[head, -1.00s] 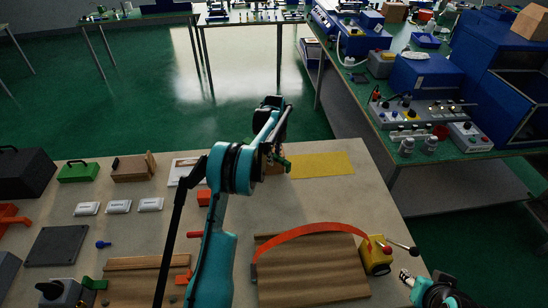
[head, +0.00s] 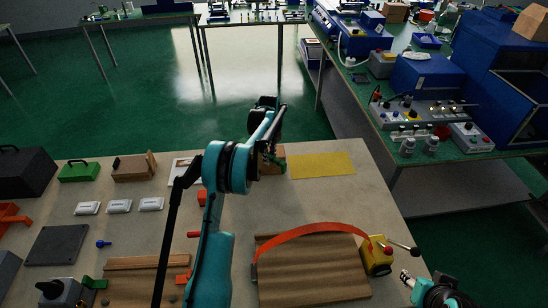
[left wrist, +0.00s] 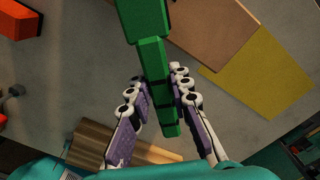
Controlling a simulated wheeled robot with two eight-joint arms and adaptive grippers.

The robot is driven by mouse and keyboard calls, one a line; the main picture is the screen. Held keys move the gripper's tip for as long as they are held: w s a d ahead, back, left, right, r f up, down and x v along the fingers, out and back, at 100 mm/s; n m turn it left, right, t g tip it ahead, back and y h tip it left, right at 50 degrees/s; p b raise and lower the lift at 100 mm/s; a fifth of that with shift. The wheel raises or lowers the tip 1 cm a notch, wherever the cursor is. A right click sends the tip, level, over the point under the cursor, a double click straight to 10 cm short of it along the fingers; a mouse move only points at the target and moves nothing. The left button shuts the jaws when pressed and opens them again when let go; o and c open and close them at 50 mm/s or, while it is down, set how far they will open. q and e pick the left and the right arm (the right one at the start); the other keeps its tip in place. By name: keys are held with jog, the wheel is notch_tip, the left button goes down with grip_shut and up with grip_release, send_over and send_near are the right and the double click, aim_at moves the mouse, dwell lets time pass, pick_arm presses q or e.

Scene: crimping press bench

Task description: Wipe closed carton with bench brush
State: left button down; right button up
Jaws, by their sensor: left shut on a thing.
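My left gripper (left wrist: 160,88) is shut on a long green tool, apparently the bench brush (left wrist: 153,62), in the left wrist view. The brush runs between the purple-padded fingers and out of the top of that view, so its far end is cut off. A flat-topped brown box, apparently the carton (left wrist: 212,36), lies to the right of the brush there. In the head view the carton (head: 279,150) is partly hidden by my left arm and the green brush. I cannot tell whether the brush touches it. My right gripper (head: 405,277) is at the lower right, apart from these things.
A yellow mat (head: 322,165) lies right of the carton. A brown board (head: 315,275) with an orange band and a yellow block (head: 376,258) with levers stand at the front. Small white boxes (head: 119,206) lie at left. Bare bench shows right of centre.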

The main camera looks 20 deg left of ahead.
pick_arm(q)
jog(key=shift+s+a, duration=2.4)
jog(key=shift+a, duration=1.35)
jog(key=shift+w+d+f+b, duration=0.1)
jog(key=shift+w+d, duration=0.7)
jog(key=shift+d, duration=0.5)
jog(key=shift+w+d+r+b, duration=0.15)
jog(key=shift+w+d, duration=0.7)
jog(key=shift+d, duration=0.45)
jog(key=shift+w+d+f+b, duration=0.15)
jog(key=shift+w+d, duration=0.65)
jog(key=shift+d, duration=0.5)
jog(key=shift+s+a, duration=0.4)
jog(key=shift+a, duration=0.35)
jog(key=shift+s+a, duration=2)
jog(key=shift+a, duration=1.1)
jog(key=shift+w+d, duration=0.8)
jog(key=shift+d, duration=0.45)
jog(key=shift+w+d, duration=0.75)
jog(key=shift+d, duration=0.55)
jog(key=shift+w+d, duration=0.8)
jog(key=shift+d, duration=0.45)
jog(key=s+a, duration=0.4)
jog(key=a, duration=0.4)
jog(key=shift+s+b, duration=0.35)
jog(key=shift+b, duration=0.1)
